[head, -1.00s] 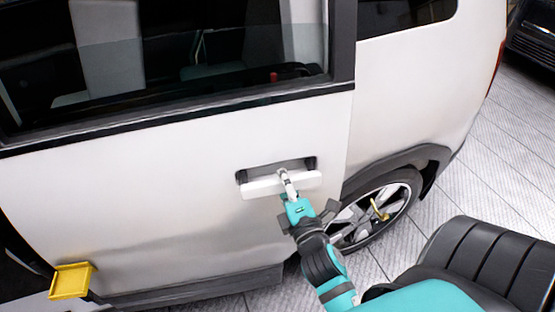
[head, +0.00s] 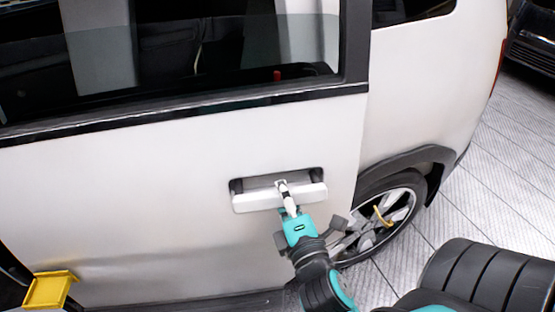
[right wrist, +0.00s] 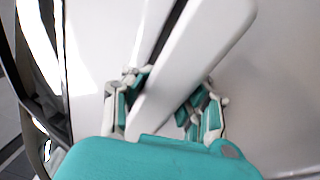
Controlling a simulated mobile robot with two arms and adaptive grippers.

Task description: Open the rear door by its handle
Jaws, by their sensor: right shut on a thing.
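The white rear door (head: 130,190) of the car fills the left and middle of the head view. Its rear edge stands out a little from the body behind it. The white bar handle (head: 260,200) sits across a dark recess in the door. My right gripper (head: 284,188) is shut on the handle; its fingertips reach over the bar. In the right wrist view the handle (right wrist: 200,50) runs diagonally between the fingers (right wrist: 155,100). My left gripper is not in view.
The rear wheel (head: 385,220) is close beside my right arm. A yellow block-like piece (head: 50,289) is at the door's lower left. Tiled floor (head: 490,190) lies free at the right, with a dark car (head: 533,45) beyond.

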